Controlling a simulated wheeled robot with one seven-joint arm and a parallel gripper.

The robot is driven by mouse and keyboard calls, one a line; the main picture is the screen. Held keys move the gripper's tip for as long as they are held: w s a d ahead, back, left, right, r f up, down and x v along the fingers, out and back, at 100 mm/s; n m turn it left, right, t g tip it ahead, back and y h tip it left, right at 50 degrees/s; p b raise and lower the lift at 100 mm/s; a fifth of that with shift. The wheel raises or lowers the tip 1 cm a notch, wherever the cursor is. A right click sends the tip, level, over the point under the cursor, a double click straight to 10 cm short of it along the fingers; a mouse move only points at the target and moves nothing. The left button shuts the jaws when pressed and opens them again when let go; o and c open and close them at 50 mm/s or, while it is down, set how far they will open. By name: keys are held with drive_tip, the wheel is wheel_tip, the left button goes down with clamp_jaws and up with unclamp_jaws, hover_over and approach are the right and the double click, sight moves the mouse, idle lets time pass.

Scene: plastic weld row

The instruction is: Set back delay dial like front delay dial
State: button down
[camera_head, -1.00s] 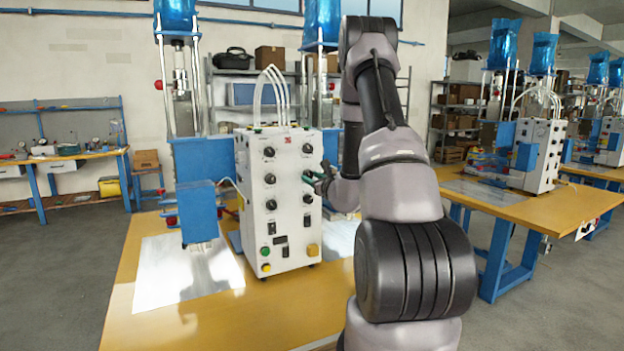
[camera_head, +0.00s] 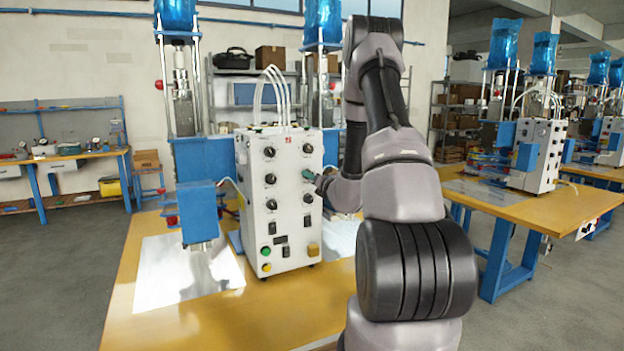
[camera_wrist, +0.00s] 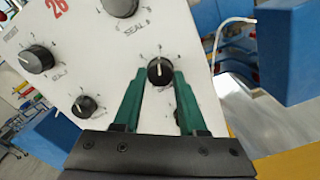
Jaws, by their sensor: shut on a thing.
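The white control box (camera_head: 289,222) stands on the yellow table, with two columns of black dials on its front. My gripper (camera_head: 309,175) is at the middle dial of the right column, which it mostly hides in the head view. In the wrist view, my green fingertips (camera_wrist: 162,76) are shut on the sides of this black dial (camera_wrist: 160,69), which has a white pointer line. A larger dial (camera_wrist: 37,58) and a smaller dial (camera_wrist: 85,106) show to its left. Another dial (camera_wrist: 120,6) is cut off at the top. The label of the held dial is not readable.
A blue press part (camera_head: 199,212) stands left of the box over a shiny metal plate (camera_head: 160,280). Switches and green and yellow buttons (camera_head: 266,252) sit low on the panel. The table front (camera_head: 230,325) is clear.

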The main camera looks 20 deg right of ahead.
drive_tip(key=shift+m, duration=0.6)
drive_tip(key=shift+c, duration=2.4)
unclamp_jaws()
drive_tip(key=s, duration=1.1)
drive_tip(key=shift+d, duration=0.2)
